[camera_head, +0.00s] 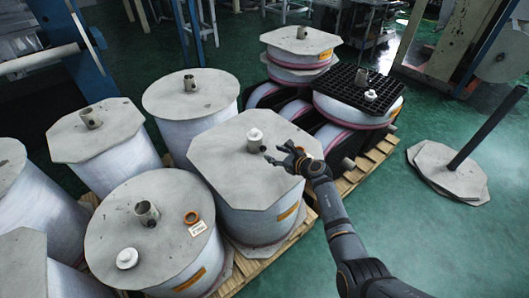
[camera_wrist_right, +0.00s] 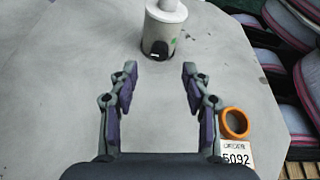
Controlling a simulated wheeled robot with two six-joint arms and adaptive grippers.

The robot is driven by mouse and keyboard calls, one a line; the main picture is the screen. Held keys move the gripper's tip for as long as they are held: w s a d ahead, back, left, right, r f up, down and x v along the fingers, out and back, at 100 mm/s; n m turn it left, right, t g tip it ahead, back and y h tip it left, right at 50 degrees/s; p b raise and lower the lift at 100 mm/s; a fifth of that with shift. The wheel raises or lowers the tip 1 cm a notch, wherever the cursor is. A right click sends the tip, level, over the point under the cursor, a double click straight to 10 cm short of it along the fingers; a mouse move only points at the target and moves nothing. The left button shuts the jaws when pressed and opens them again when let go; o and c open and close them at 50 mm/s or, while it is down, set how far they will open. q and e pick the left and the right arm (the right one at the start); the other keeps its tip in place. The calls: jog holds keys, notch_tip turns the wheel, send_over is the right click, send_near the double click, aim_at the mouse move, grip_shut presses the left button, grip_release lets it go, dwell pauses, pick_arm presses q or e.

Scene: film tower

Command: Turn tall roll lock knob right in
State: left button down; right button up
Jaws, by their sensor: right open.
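The tall roll (camera_head: 225,170) stands in the middle of the head view under a grey octagonal cover. A grey metal core stub (camera_head: 254,146) rises from its centre, with the white lock knob (camera_head: 254,134) on top. In the right wrist view the knob (camera_wrist_right: 167,8) sits on the stub (camera_wrist_right: 160,38), cut by the top edge. My right gripper (camera_head: 275,155) is open and empty just right of the stub. In the wrist view its fingers (camera_wrist_right: 159,80) are spread, with the stub beyond the gap and apart from them. My left gripper is out of view.
An orange ring (camera_wrist_right: 235,123) and a number tag (camera_wrist_right: 236,154) lie on the cover near the right finger. Other wrapped rolls crowd the left. Loose white knobs rest on a front roll (camera_head: 127,258) and a black pallet (camera_head: 371,95).

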aim_at(264, 149)
jog(key=b+x, duration=0.1)
jog(key=x, duration=0.1)
jog(key=b+x, duration=0.1)
jog(key=x, duration=0.2)
jog(key=shift+f, duration=0.25)
jog(key=shift+w+a+f+b, duration=0.1)
jog(key=shift+w+a+b, duration=0.25)
jog(key=shift+w, duration=0.15)
grip_shut()
